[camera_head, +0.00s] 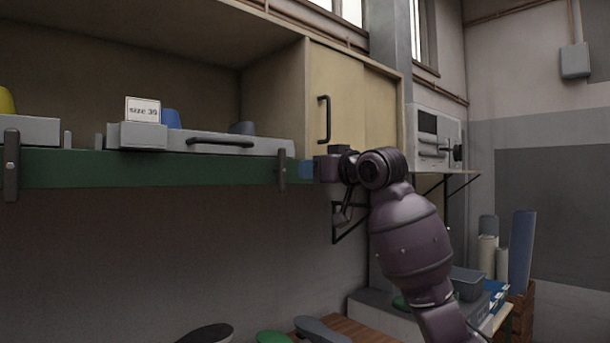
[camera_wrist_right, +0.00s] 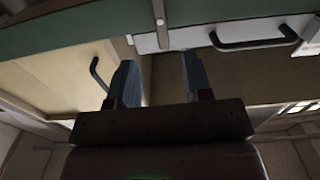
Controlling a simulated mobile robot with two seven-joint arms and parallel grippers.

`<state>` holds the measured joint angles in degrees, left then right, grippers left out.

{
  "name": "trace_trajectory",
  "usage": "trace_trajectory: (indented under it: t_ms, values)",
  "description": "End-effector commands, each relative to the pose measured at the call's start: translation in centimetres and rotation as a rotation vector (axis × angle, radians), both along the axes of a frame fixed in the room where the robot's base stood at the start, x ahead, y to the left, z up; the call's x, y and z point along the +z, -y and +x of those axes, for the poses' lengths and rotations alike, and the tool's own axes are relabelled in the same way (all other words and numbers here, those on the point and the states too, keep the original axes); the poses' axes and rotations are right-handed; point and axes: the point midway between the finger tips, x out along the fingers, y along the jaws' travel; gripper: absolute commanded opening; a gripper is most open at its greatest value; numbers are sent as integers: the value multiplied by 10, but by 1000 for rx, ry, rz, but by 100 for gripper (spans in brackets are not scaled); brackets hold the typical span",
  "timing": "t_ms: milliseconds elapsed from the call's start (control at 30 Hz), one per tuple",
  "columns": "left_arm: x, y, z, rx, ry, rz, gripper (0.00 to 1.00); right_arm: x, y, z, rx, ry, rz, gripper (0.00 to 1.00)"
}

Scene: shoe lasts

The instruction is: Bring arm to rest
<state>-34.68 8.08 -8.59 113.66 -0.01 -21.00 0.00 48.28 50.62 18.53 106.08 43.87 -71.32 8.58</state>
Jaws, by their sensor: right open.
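My right arm comes up from the lower right in the head view. Its gripper (camera_head: 298,169) is at the right end of the green shelf edge (camera_head: 150,168), just below the cupboard's sliding door. I cannot tell whether it touches the shelf. In the right wrist view the two blue-grey fingers of this gripper (camera_wrist_right: 160,80) stand apart with nothing between them. My left gripper is not in view.
A grey drawer (camera_head: 220,143) with a black handle and a "size 39" card (camera_head: 143,110) is on the shelf. The cupboard door (camera_head: 335,95) and a grey machine (camera_head: 437,138) are near the arm. Shoe lasts (camera_head: 320,330) lie on a bench below.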

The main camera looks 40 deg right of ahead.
Motion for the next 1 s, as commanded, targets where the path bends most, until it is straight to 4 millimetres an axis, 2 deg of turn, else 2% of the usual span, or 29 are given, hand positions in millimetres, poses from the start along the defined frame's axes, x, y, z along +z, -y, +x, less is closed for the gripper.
trace_trajectory:
  t_ms: [167, 700, 833, 1000]
  values:
    - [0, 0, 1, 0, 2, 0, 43, -1, 0, -6, 0, -1, 1, 46]
    - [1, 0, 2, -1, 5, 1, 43, 1, 0, -6, 1, 4, -5, 46]
    - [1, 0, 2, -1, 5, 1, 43, 11, 2, -6, -9, 66, -22, 46]
    - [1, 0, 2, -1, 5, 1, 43, 32, 0, -7, -60, 222, -94, 46]
